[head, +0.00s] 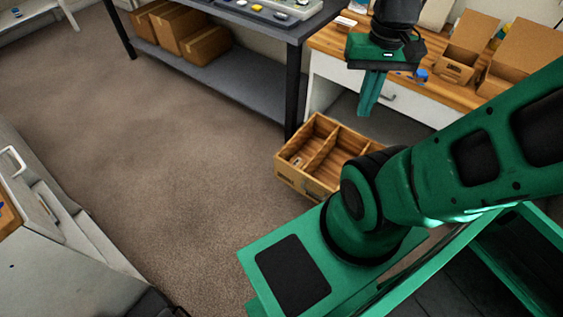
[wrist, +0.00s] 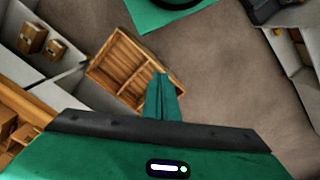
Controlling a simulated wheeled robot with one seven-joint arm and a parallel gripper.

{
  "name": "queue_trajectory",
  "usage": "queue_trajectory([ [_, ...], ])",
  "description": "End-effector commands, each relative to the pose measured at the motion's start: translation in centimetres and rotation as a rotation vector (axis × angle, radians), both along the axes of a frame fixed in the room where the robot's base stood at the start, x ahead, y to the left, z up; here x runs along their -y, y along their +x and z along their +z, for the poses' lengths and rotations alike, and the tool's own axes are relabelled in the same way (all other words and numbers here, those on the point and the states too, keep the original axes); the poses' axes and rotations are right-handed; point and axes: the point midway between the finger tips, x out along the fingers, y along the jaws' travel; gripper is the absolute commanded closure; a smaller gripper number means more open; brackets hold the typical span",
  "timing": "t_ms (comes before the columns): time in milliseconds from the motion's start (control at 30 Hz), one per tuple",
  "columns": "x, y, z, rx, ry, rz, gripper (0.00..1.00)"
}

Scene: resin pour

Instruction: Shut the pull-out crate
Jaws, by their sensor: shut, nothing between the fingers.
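The pull-out crate (head: 298,181) is a wooden box with inner dividers. It stands out into the room from below the wooden-topped workbench in the head view, its front part partly hidden by my arm. It also shows from above in the wrist view (wrist: 118,62). Its compartments look mostly empty; a small light mark or item shows in one. My gripper (head: 367,112) points down with its green fingers together and empty, above the back right part of the crate in the head view. In the wrist view the fingers (wrist: 162,82) overlap the crate's edge; contact cannot be told.
The workbench (head: 333,37) has a white drawer front with a handle and carries cardboard bins (head: 463,55). A grey table (head: 235,85) with cartons on its lower shelf stands left of the crate. Open carpet (head: 170,160) lies left; a white cabinet (head: 60,225) stands far left.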

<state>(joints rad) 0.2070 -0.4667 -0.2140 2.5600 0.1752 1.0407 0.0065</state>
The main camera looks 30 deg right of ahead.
Motion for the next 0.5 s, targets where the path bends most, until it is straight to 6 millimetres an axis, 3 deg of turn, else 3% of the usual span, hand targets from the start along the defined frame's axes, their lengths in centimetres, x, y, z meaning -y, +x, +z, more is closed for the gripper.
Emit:
queue_trajectory([
  [267, 0.1, -0.7, 0.3, 0.011, -0.003, 0.027, 1.00],
  [367, 0.4, 0.8, -0.3, 0.004, -0.013, 0.100, 1.00],
  [500, 0.8, 4.4, -2.1, -0.009, -0.036, 0.281, 1.00],
])
